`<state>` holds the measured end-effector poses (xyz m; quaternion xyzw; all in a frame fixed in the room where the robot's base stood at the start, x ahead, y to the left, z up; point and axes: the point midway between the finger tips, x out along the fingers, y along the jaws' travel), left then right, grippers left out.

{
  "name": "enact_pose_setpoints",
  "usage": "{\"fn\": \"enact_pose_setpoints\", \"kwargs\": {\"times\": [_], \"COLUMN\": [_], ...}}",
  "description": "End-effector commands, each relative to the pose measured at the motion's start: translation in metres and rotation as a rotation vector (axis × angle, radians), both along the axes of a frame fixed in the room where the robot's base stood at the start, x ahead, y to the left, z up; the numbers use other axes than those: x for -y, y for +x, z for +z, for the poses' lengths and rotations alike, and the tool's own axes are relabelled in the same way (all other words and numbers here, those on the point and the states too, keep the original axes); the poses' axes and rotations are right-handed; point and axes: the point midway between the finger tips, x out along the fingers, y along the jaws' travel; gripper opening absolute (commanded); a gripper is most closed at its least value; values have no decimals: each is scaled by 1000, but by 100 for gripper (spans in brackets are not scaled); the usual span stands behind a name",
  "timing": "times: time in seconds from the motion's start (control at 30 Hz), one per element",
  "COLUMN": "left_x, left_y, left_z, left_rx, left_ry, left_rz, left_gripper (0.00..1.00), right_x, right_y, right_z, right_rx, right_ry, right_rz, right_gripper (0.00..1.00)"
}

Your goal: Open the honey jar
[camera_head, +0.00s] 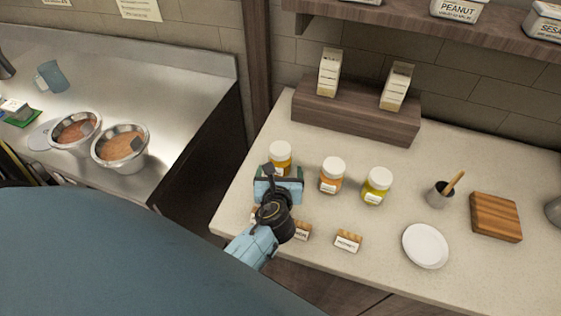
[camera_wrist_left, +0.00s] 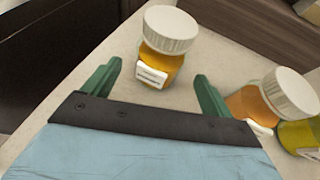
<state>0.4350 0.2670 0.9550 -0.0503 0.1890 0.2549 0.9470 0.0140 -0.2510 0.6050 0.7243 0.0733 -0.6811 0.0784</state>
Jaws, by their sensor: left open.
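Three small jars with white lids stand in a row on the pale counter: a left amber-yellow jar (camera_head: 280,158), a middle orange jar (camera_head: 332,176) and a right yellow jar (camera_head: 376,186). Their labels are too small to read, so I cannot tell which is honey. All lids are on. My left gripper (camera_head: 279,183) is open just in front of the left jar. In the left wrist view, that jar (camera_wrist_left: 163,68) stands ahead of and between the two green fingers of the gripper (camera_wrist_left: 156,88), apart from both. My right gripper is not in view.
Small wooden label stands (camera_head: 348,241) line the counter's front. A white plate (camera_head: 425,246), a grey cup (camera_head: 439,195) and a wooden board (camera_head: 496,217) are to the right. A wooden riser (camera_head: 355,122) stands behind. Metal bowls (camera_head: 120,149) sit on the left steel counter.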

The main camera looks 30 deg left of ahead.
Motion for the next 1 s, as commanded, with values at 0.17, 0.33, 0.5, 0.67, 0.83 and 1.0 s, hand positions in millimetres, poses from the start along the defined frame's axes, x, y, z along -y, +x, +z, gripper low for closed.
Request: {"fn": "enact_pose_setpoints", "kwargs": {"times": [0.17, 0.33, 0.5, 0.67, 0.83, 1.0], "left_x": [-7, -20, -26, -27, -27, -27], "left_y": [11, 33, 44, 44, 44, 44], "left_z": [-5, -15, -20, -21, -20, -20], "left_rx": [0, 1, 0, -1, -1, -1], "left_ry": [0, 0, 1, 0, 0, 0], "left_rz": [2, 2, 2, 2, 2, 2], "left_gripper": [85, 85, 85, 85, 71, 49], "right_x": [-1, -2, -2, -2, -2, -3], "right_y": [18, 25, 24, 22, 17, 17], "right_z": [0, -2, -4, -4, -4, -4], "right_rx": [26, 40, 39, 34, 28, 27], "right_ry": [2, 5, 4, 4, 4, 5], "right_rz": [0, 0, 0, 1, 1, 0], "right_gripper": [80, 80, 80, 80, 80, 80]}}
